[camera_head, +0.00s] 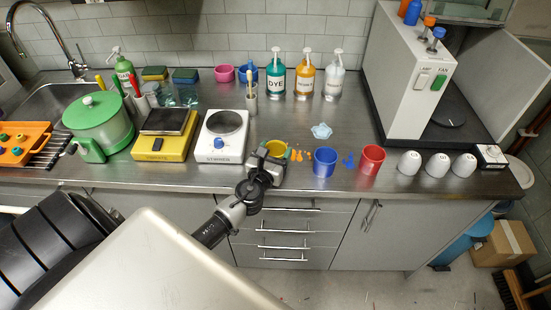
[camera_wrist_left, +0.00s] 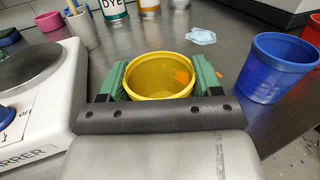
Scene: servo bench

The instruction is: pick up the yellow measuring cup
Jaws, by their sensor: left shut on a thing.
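The yellow measuring cup (camera_head: 277,147) is at the front of the steel bench, right of the white stirrer. In the left wrist view the cup (camera_wrist_left: 158,77) stands upright between the green finger pads, one on each side. My left gripper (camera_head: 275,156) is shut on it. An orange patch shows on the cup's inner wall. The lower part of the cup is hidden behind the gripper, and I cannot tell whether it touches the bench. My right gripper is not in view.
A blue cup (camera_head: 325,162) and a red cup (camera_head: 372,159) stand to the right. The white stirrer (camera_head: 222,137) is close on the left. Pump bottles (camera_head: 305,78) stand behind. A pale blue crumpled piece (camera_head: 321,131) lies on the bench (camera_head: 290,118).

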